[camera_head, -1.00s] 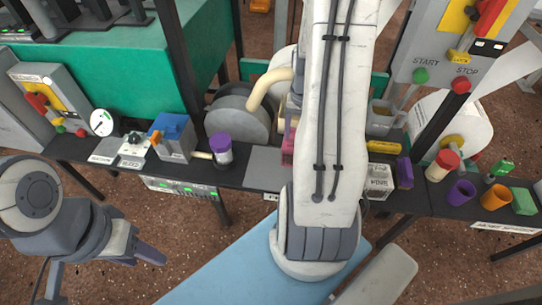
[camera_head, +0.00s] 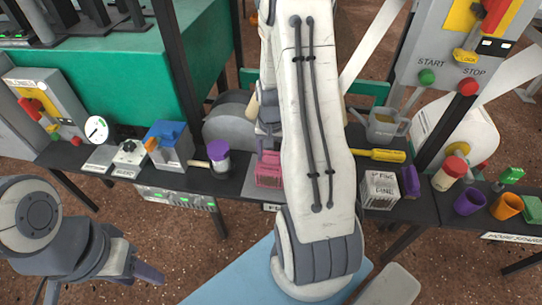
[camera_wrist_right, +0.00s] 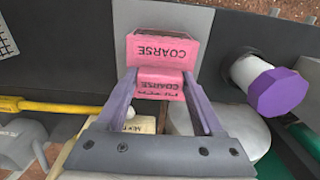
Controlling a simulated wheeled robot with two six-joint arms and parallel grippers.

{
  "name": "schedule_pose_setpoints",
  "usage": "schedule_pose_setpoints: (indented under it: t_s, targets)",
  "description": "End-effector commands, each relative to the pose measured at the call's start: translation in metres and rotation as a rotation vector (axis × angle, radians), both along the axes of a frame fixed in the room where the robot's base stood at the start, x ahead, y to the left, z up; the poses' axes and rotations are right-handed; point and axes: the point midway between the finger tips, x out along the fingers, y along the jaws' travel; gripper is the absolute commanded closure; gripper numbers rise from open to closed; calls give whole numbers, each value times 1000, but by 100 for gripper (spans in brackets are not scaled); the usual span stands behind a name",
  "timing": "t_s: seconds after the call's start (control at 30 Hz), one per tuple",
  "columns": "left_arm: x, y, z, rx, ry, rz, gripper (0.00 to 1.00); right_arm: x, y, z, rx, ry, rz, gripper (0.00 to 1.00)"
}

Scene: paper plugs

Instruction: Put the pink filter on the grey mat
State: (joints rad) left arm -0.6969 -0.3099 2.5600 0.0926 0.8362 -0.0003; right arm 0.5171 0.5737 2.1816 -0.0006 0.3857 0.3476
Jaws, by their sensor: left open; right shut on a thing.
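The pink filter (camera_head: 268,173), marked COARSE, is at the grey mat (camera_head: 247,180) in the head view, with part of the mat bare beside it. In the right wrist view the filter (camera_wrist_right: 163,47) lies over the light grey mat (camera_wrist_right: 196,22). My right gripper (camera_wrist_right: 160,82) is shut on the filter's smaller pink upper part. I cannot tell whether its underside touches the mat. In the head view my right arm hides the bench to the right of the filter. My left gripper (camera_head: 148,272) is open and empty at the lower left, away from the bench.
A purple-capped jar (camera_head: 219,158) stands close to the left of the mat. A pale filter box (camera_head: 380,190), a purple block (camera_head: 412,182) and a yellow-handled tool (camera_head: 378,155) are right of my arm. Purple (camera_head: 470,202) and orange (camera_head: 506,206) cups stand farther right.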

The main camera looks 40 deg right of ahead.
Motion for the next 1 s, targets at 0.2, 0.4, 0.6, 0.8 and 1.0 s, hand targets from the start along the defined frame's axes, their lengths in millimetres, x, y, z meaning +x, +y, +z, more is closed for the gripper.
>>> schedule_pose_setpoints:
  t_s: [0.2,0.4,0.6,0.8,1.0]
  targets:
    - [0,0,-1,0,0,0,50,0,0,-3,0,0,0,27]
    - [0,0,-1,0,0,0,50,0,0,-3,0,0,0,1]
    - [0,0,0,0,0,0,50,0,0,-1,0,0,0,1]
    - [0,0,11,0,0,0,50,1,-1,25,-2,-3,0,1]
    - [0,0,28,0,0,0,50,1,-1,70,-3,-5,0,1]
